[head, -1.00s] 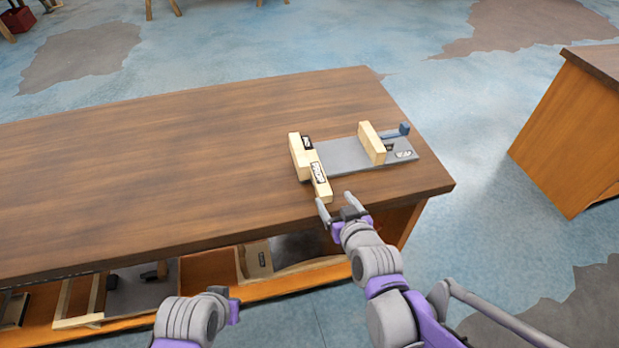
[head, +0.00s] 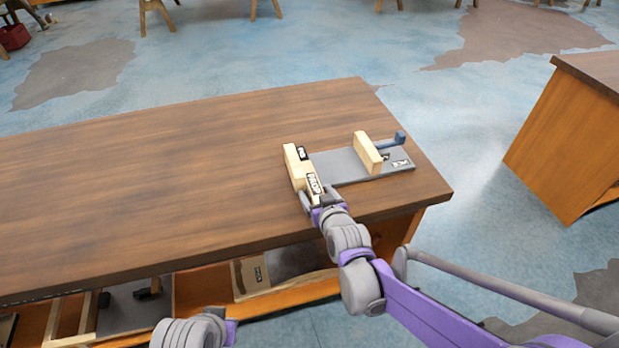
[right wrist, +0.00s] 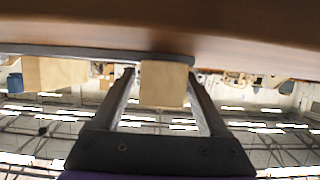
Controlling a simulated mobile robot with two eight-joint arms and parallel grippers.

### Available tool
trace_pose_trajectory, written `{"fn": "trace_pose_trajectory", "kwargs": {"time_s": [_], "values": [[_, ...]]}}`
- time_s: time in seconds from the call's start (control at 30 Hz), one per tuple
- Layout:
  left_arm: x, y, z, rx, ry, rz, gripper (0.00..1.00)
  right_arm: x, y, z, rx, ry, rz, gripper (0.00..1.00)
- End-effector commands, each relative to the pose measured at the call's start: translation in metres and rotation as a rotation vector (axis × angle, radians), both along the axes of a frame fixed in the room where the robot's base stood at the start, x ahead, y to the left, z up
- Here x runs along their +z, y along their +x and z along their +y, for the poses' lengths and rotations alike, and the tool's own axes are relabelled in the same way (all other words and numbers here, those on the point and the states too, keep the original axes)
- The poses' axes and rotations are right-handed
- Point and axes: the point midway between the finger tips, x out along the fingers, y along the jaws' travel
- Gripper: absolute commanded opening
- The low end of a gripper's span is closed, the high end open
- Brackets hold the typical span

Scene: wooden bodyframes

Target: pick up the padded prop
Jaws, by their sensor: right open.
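The padded prop (head: 313,183) appears to be the short pale wooden bar with a printed label at the near left end of the grey clamp board on the bench. My right gripper (head: 317,197) is at its near end, with its fingers open on either side of the bar. In the right wrist view, the pale end of the prop (right wrist: 163,84) shows between the two open fingers (right wrist: 160,95), with small gaps visible. The prop still sits at the board. Only a part of my left arm shows at the bottom of the head view; its gripper is not visible.
Another pale block (head: 291,165) stands against the prop's left. The wooden bench top (head: 150,190) is clear to the left. A shelf below holds boards and frames.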

Motion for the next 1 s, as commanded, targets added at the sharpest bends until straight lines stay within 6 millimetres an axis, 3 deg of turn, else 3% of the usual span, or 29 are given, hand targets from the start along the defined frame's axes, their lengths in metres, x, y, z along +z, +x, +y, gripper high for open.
{"fn": "trace_pose_trajectory", "kwargs": {"time_s": [0.27, 0.7, 1.0], "values": [[-0.0004, -0.0001, 0.0, 0.0, 0.0, 0.0, 0.0, -0.0015, 0.0036, 0.0013, 0.0, 0.0, 0.0, 0.78], [-0.0004, 0.0, 0.0, 0.0, 0.0, 0.0, 0.0, -0.0014, 0.0033, 0.0012, 0.0, 0.0, 0.0, 0.0], [-0.0004, 0.0, 0.0, 0.0, 0.0, 0.0, 0.0, -0.001, 0.0034, 0.0012, 0.0, 0.0, -0.001, 0.0]]}}
